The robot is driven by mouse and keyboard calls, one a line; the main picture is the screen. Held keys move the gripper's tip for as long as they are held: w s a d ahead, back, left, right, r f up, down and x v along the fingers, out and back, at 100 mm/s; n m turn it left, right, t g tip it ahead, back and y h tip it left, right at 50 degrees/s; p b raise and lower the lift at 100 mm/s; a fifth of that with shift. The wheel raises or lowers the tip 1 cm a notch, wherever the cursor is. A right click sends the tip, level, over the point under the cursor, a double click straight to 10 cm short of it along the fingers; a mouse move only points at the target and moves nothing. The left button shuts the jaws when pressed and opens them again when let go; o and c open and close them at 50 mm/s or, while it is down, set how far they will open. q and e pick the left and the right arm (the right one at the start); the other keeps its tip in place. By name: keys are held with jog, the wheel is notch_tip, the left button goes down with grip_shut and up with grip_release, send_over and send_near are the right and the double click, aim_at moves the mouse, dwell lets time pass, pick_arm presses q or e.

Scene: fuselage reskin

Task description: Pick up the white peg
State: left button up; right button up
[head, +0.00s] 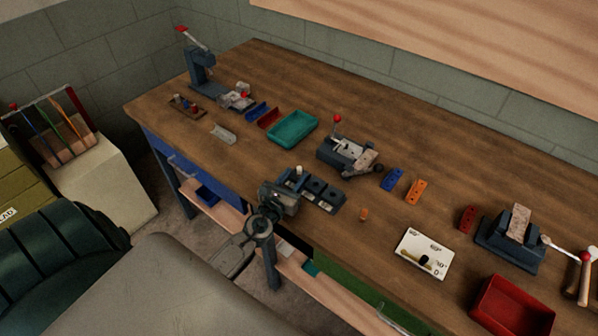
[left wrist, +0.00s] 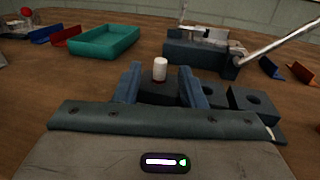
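The white peg (head: 299,171) stands upright in the leftmost of a row of dark blocks with holes (head: 329,196). In the left wrist view the white peg (left wrist: 160,70) shows between and beyond my left gripper's two blue fingers, its lower end down at the dark block. My left gripper (head: 288,188) is at the front edge of the bench, beside the blocks. In the left wrist view the left gripper (left wrist: 160,87) has its fingers spread with a gap on each side of the peg. My right gripper is not in view.
A grey fixture with a red-knobbed lever (head: 345,155) stands behind the blocks. A teal tray (head: 293,127) lies to the back left. A vise (head: 511,238) and red bin (head: 511,307) are farther right.

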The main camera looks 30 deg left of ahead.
aim_at(298, 171)
pick_arm(q)
jog(key=w, duration=0.4)
jog(key=shift+a, duration=0.2)
jog(key=shift+c, duration=1.1)
grip_shut()
jog(key=shift+r, duration=0.1)
